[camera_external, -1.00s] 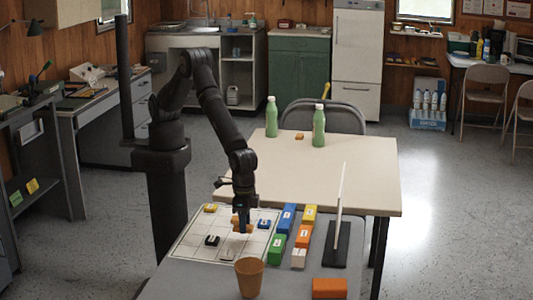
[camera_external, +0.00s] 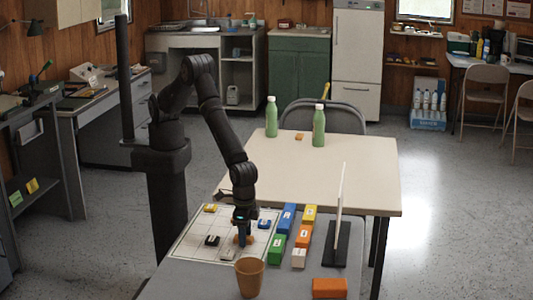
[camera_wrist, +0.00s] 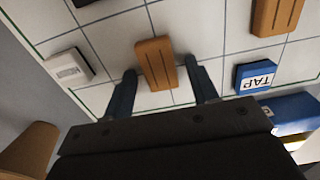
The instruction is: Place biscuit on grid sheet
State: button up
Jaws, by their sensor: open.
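A brown, ridged biscuit (camera_wrist: 156,63) lies on the white grid sheet (camera_wrist: 110,45) in the wrist view. My gripper (camera_wrist: 161,72) is open, with one finger on each side of this biscuit and a visible gap to each. A second brown piece (camera_wrist: 276,14) of similar look lies on the sheet at the upper right of the wrist view. In the external view my gripper (camera_external: 243,240) is low over the front part of the grid sheet (camera_external: 188,250). An orange-brown bit shows beside its fingers, and my arm hides most of that area.
A blue TAP block (camera_wrist: 256,76), a pale block (camera_wrist: 68,67) and a black block (camera_external: 211,240) are nearby on the sheet. A brown cup (camera_external: 250,278) stands close in front. Coloured blocks (camera_external: 277,249) and an upright white panel (camera_external: 340,200) stand to the right.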

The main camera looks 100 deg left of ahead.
notch_tip(320, 180, up, 12)
jog(key=shift+r, duration=0.15)
dwell(0.4)
notch_tip(320, 180, down, 12)
jog(key=shift+r, duration=1.6)
